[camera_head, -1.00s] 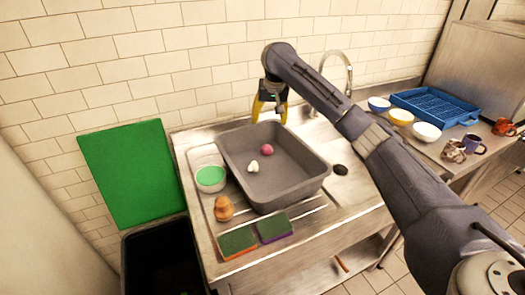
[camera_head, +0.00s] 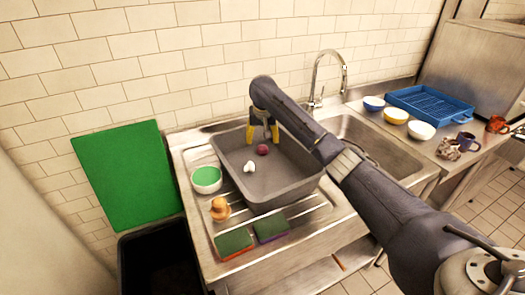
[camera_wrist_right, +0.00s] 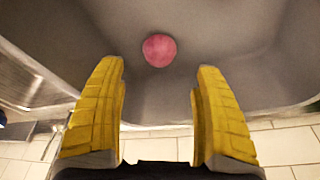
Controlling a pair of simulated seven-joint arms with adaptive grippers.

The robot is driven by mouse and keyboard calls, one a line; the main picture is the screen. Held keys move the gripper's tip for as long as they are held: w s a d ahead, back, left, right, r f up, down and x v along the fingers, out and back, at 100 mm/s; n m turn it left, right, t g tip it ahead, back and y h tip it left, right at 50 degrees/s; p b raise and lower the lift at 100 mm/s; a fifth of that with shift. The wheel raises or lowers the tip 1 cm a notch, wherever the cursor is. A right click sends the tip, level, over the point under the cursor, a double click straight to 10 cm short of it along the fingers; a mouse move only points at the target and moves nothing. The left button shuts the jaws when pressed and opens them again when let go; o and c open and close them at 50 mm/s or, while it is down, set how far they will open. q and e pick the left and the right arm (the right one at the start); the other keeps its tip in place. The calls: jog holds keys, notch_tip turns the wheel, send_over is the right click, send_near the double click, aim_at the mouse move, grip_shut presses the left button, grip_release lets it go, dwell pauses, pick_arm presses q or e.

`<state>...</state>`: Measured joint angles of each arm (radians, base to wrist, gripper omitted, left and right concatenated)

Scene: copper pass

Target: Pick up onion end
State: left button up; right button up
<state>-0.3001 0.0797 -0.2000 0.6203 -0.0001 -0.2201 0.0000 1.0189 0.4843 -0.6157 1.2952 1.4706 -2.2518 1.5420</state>
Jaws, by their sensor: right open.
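A small round pink-red piece, which looks like the onion end (camera_head: 262,150), lies on the floor of the grey tub (camera_head: 285,190). It also shows in the right wrist view (camera_wrist_right: 159,49), just beyond the fingertips and roughly centred between them. My right gripper (camera_head: 262,136) has yellow fingers that are spread apart, with nothing between them. It hangs over the back part of the tub, above and behind the pink piece, and does not appear to touch it. My left gripper is not in view.
A white piece (camera_head: 249,167) lies near the pink one in the tub. A green-filled bowl (camera_head: 206,179), a brown-knobbed thing (camera_head: 220,209) and two sponges (camera_head: 234,243) sit on the drainboard. Right are the sink, tap (camera_head: 318,85), bowls and blue rack (camera_head: 430,104).

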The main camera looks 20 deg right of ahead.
aim_at(263, 146)
jog(key=shift+x, duration=3.05)
jog(key=shift+s, duration=0.2)
jog(key=shift+c, duration=0.2)
jog(key=c, duration=1.1)
jog(key=shift+c, duration=0.2)
